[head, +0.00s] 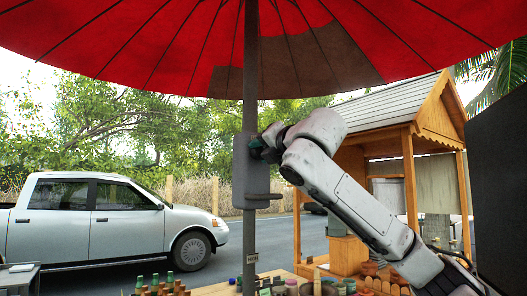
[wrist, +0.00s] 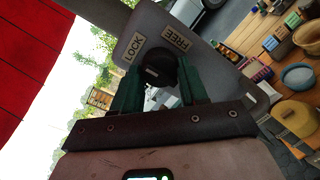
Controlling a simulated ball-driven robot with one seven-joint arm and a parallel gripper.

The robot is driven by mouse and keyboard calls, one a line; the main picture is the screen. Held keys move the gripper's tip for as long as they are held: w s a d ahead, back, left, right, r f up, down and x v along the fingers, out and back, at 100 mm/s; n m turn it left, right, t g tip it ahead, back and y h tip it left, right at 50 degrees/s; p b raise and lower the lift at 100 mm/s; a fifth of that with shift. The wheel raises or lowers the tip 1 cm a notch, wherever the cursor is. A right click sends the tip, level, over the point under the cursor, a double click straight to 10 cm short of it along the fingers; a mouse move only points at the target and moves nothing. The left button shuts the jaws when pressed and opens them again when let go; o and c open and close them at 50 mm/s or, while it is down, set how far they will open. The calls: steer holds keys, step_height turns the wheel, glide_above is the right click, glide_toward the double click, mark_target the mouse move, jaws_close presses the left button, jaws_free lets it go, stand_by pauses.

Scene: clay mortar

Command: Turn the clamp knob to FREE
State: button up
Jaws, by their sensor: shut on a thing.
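The clamp is a grey box (head: 243,180) on the umbrella pole (head: 250,90) in the head view. In the wrist view its grey face plate (wrist: 150,22) carries a LOCK label (wrist: 132,47) on the left and a FREE label (wrist: 177,39) on the right. The dark round clamp knob (wrist: 158,70) sits below the labels, with a small pale mark on its left part. My gripper (wrist: 160,82) is shut on the knob, one green finger on each side. In the head view my gripper (head: 258,147) meets the box's upper right and hides most of the knob.
A red umbrella canopy (head: 170,45) spreads overhead. A wooden stall (head: 408,180) stands behind my arm at the right. A table (head: 220,289) with bottles and pots lies below. A silver pickup (head: 110,220) is parked at the left. A small ledge (head: 268,196) juts from the box's bottom.

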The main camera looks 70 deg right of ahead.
steer(key=m, duration=0.3)
steer(key=shift+m, duration=0.4)
steer(key=m, duration=0.4)
steer(key=shift+r+y, duration=0.1)
steer(key=shift+y, duration=0.3)
steer(key=m, duration=0.4)
steer(key=shift+y+p, duration=0.35)
steer(key=shift+y, duration=0.05)
steer(key=shift+s+d+r+m, duration=0.1)
steer(key=shift+d+m, duration=0.05)
steer(key=shift+m, duration=2.35)
steer(key=o, duration=1.1)
steer(key=shift+y, duration=0.4)
steer(key=shift+c, duration=0.2)
